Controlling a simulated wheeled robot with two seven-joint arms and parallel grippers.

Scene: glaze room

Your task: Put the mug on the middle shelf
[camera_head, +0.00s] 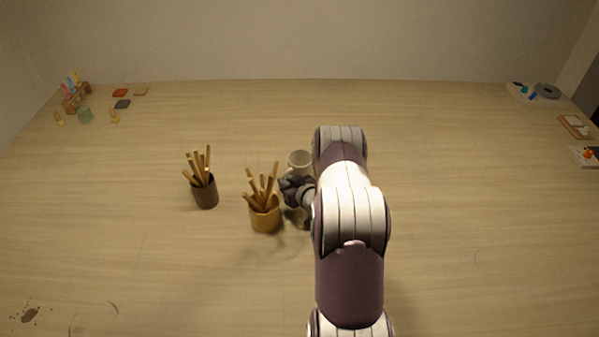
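A white mug (299,160) stands near the middle of the table, just beyond my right gripper. My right gripper (293,184) is low over the table at the near side of the mug, and my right arm hides much of the space to its right. The gripper is small and dark here, and its fingers are not clear, so I cannot tell whether it is open, shut or touching the mug. My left gripper is not in view. No shelf shows in this view.
An orange-brown pot (265,217) of wooden sticks stands close to the left of my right gripper. A dark brown pot (205,193) of sticks stands further left. Small items lie at the far left and far right corners. The table (470,210) is clear on the right.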

